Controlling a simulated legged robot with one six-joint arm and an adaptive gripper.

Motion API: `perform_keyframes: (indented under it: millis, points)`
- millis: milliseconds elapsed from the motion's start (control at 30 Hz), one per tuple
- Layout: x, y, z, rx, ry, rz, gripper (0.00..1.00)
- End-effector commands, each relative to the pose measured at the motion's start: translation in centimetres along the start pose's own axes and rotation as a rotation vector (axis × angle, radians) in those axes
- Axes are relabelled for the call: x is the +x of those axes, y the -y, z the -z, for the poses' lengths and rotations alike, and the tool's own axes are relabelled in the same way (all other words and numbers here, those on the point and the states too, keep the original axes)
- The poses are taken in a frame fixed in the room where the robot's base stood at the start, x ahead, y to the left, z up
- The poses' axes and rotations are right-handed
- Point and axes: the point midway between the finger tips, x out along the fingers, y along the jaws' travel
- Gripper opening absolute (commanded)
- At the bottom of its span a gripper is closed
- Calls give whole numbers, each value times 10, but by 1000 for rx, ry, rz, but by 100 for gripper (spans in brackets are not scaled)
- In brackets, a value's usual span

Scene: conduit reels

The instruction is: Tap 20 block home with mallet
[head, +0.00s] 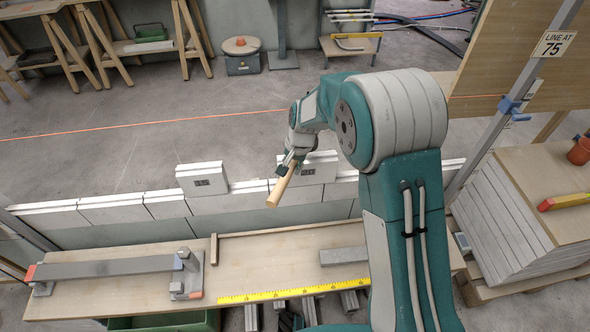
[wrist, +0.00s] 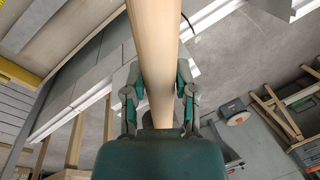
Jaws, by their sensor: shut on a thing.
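My gripper (head: 290,163) is shut on the pale wooden mallet (head: 282,186), whose rounded shaft slants down towards the bench. In the wrist view the wood (wrist: 157,50) runs between both fingers of my gripper (wrist: 158,95); I cannot make out a separate mallet head. A light block with a dark label (head: 202,180) stands on the wall row, left of the mallet. A second labelled block (head: 318,168) stands on the row just behind and right of the mallet, partly hidden by my gripper. The label numbers are too small to read surely.
The row of pale wall blocks (head: 110,208) runs across behind the bench (head: 120,290). On the bench are a grey bar tool (head: 110,267), a yellow rule (head: 290,292) and a grey block (head: 344,256). A stacked pallet (head: 520,215) stands right.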

Motion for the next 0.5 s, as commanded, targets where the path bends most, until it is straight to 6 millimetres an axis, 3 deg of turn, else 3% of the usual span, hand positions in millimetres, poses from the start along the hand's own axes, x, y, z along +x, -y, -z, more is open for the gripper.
perform_keyframes:
  millis: [400,500]
  points:
    - [1,1,0,-1,-3,2,0]
    - [10,-1,0,0,0,0,0]
